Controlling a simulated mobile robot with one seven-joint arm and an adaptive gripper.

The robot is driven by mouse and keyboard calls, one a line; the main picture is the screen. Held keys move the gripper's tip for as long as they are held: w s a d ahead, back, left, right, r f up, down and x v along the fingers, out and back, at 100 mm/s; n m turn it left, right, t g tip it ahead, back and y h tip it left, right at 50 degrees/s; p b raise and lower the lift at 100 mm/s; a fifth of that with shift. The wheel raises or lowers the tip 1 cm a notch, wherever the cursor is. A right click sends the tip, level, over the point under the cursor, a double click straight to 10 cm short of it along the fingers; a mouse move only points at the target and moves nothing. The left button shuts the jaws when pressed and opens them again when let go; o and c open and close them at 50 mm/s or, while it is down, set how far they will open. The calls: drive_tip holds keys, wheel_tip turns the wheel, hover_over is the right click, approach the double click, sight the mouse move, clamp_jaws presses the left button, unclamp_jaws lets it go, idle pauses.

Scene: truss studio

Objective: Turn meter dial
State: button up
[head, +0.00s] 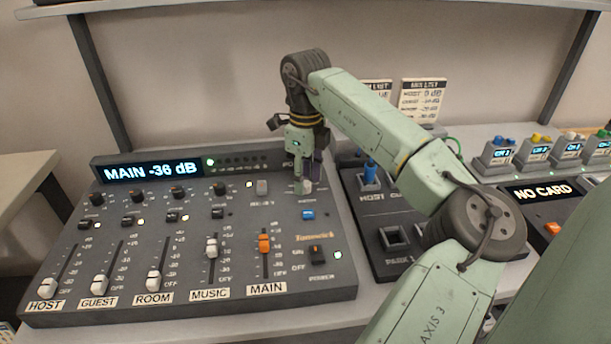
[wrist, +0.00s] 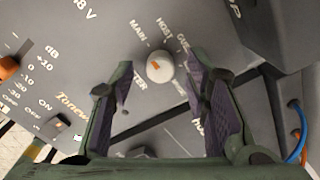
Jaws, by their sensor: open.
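The meter dial (wrist: 161,67) is a round pale knob with an orange mark on its top, on the dark mixer panel. Labels including MAIN, HOST and one that seems to read GUEST ring it in the wrist view. Which label the mark points at is unclear. My gripper (wrist: 160,80) is open, with one purple-padded finger on each side of the dial and visible gaps between. In the head view my gripper (head: 305,179) points down over the dial, which is partly hidden by the fingers.
The mixer (head: 190,292) has several faders and small knobs left of the dial, and an orange MAIN fader (head: 264,243). A NO CARD unit (head: 541,191) is farther right.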

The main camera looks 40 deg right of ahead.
drive_tip(key=shift+f, duration=0.45)
drive_tip(key=shift+c, duration=0.3)
clamp_jaws()
